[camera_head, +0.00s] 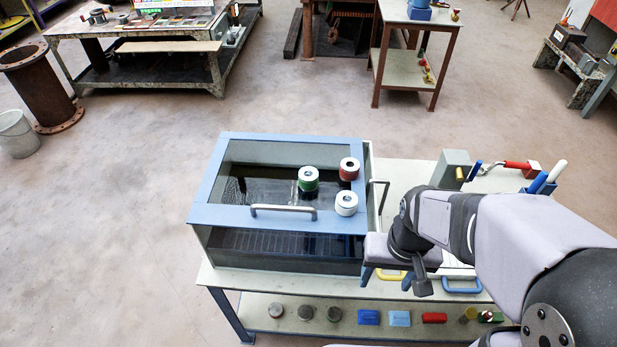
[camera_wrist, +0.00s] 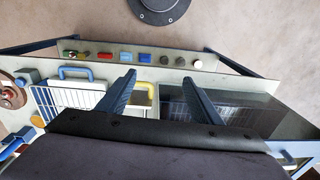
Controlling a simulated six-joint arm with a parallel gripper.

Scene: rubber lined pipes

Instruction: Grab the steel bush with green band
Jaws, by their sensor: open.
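The steel bush with green band (camera_head: 308,180) stands upright on the dark glass lid of a blue-framed box (camera_head: 208,214). My gripper (camera_head: 387,279) is in front of the box's right front corner, to the right of the bush and nearer the camera, well apart from it. Its two fingers point down and are spread with nothing between them. The wrist view also shows my gripper (camera_wrist: 158,82) open and empty over the table's front side. The green-banded bush does not show in the wrist view.
A red-banded bush (camera_head: 349,169) and a plain white-looking bush (camera_head: 346,203) stand close to the right on the lid. A lid handle (camera_head: 284,209) sticks up in front. A grey block (camera_head: 451,168) and tools lie right. The lid's left side is clear.

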